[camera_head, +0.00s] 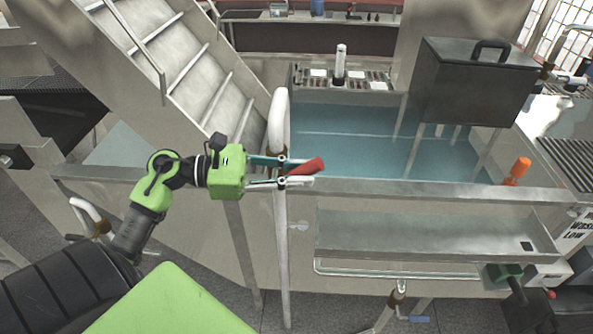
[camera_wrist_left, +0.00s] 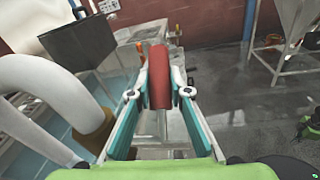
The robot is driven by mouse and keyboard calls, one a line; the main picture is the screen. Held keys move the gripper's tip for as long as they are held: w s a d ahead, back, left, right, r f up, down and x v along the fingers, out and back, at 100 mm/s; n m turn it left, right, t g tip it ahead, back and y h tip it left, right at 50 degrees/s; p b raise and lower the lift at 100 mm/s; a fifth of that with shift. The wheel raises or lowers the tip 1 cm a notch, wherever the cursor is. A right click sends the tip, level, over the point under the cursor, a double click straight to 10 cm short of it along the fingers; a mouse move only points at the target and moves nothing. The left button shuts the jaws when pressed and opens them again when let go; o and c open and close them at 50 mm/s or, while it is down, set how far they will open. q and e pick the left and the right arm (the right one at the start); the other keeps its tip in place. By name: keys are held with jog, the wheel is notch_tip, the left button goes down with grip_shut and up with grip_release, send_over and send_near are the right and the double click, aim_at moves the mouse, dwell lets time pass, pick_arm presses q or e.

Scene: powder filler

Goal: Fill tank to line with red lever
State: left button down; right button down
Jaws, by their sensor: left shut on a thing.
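The red lever (camera_head: 307,167) shows at the fingertips of my left gripper (camera_head: 287,172), beside the tall white pipe. In the left wrist view the red lever (camera_wrist_left: 158,75) stands between the two fingers of the left gripper (camera_wrist_left: 159,92), which is shut on it. The tank (camera_head: 340,140) holds blue-green liquid behind the lever. A pale line (camera_head: 345,133) runs across the liquid near the back. I cannot tell whether it is the fill line. My right gripper is not in view.
The white pipe (camera_head: 280,220) stands upright close to my left gripper. A dark box with a handle (camera_head: 470,85) is over the tank's right side. An orange handle (camera_head: 517,170) is at the right. A metal trough (camera_head: 430,235) runs along the front. Metal stairs (camera_head: 185,65) rise behind the left arm.

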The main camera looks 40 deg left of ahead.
pick_arm(q)
jog(key=y, duration=0.1)
jog(key=f+g+y, duration=0.1)
jog(key=d+f+g+y, duration=0.1)
jog(key=shift+w+m, duration=0.25)
jog(key=shift+m, duration=0.05)
jog(key=shift+w+f+g+y+b, duration=0.1)
jog(key=shift+f+g+y+b, duration=0.75)
jog(key=shift+y, duration=0.45)
jog(key=shift+f+g, duration=0.1)
jog(key=shift+g, duration=0.15)
jog(key=c, duration=1.8)
grip_release()
jog(key=shift+c, duration=0.2)
jog(key=v, duration=1.2)
jog(key=shift+d, duration=0.15)
